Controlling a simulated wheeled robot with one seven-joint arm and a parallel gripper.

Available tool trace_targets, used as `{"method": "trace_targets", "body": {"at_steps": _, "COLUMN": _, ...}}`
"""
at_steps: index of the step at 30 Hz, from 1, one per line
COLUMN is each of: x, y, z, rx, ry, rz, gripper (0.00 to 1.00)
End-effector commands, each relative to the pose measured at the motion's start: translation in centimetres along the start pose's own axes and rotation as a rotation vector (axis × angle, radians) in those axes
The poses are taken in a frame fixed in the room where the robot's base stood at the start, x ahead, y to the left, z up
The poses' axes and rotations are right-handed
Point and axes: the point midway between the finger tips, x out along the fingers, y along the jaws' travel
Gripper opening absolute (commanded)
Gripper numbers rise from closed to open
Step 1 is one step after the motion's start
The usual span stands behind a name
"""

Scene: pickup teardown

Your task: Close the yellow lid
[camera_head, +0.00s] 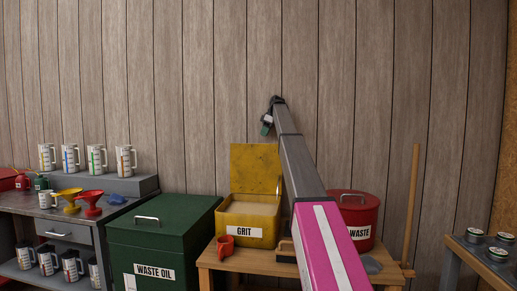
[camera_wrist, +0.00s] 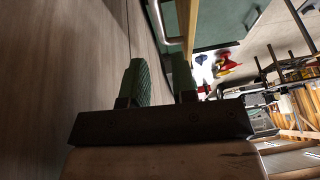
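The yellow lid (camera_head: 255,168) stands raised, roughly upright, at the back of the yellow grit box (camera_head: 247,229). The box is open and pale grit shows inside. My gripper (camera_head: 267,124) is small in the head view, above the lid's top edge and a little to its right, against the wall. In the wrist view my gripper (camera_wrist: 160,80) shows two green-padded fingers apart, with nothing between them. A thin yellow edge, which looks like the lid (camera_wrist: 187,18), lies beyond the right finger, apart from it.
A green waste oil bin (camera_head: 160,235) stands left. The plank wall (camera_head: 220,90) is close behind. My arm crosses in front of the bench.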

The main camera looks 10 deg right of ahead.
Motion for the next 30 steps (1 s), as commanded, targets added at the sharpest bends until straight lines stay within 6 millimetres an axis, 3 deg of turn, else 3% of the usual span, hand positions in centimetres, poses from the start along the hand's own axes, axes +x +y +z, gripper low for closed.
{"method": "trace_targets", "body": {"at_steps": 12, "x": 7.2, "y": -0.1, "z": 0.1, "rx": 0.0, "ry": -0.001, "rz": -0.001, "gripper": 0.25}}
{"method": "trace_targets", "body": {"at_steps": 18, "x": 8.6, "y": 0.0, "z": 0.0, "rx": 0.0, "ry": -0.001, "rz": 0.0, "gripper": 0.25}}
{"method": "trace_targets", "body": {"at_steps": 25, "x": 8.6, "y": 0.0, "z": 0.0, "rx": 0.0, "ry": 0.0, "rz": 0.0, "gripper": 0.25}}
{"method": "trace_targets", "body": {"at_steps": 27, "x": 8.6, "y": 0.0, "z": 0.0, "rx": 0.0, "ry": 0.0, "rz": 0.0, "gripper": 0.03}}
{"method": "trace_targets", "body": {"at_steps": 30, "x": 8.6, "y": 0.0, "z": 0.0, "rx": 0.001, "ry": 0.0, "rz": 0.0, "gripper": 0.0}}
